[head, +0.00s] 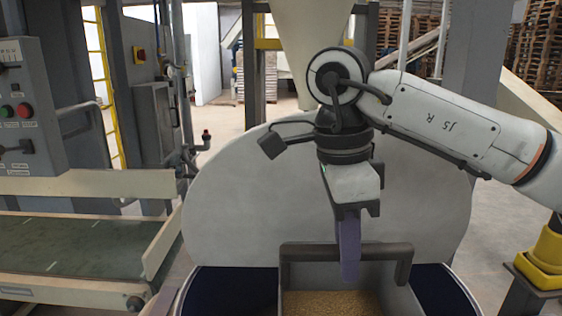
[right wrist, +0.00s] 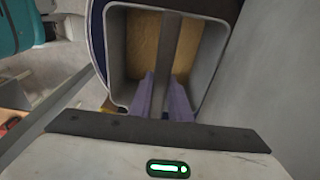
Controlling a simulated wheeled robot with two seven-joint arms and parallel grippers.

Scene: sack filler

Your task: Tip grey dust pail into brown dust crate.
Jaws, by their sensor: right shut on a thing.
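The grey pail (head: 312,274) is at the bottom centre of the head view, its lower part cut off by the frame edge. It holds tan dust (head: 330,303) and has a dark bar handle (head: 300,252) across its top. My right gripper (head: 349,268) points down with its purple fingers shut on this handle. In the right wrist view the fingers (right wrist: 163,100) sit on either side of the handle, over the open pail (right wrist: 228,62). The pail looks upright. I do not see a brown dust crate. My left gripper is not in view.
A large round grey panel (head: 245,205) rises behind the pail, with dark blue surfaces (head: 232,290) on both sides of it. A conveyor (head: 70,245) and control box (head: 25,110) stand at left. A yellow-and-grey post base (head: 542,268) is at right. Floor shows behind.

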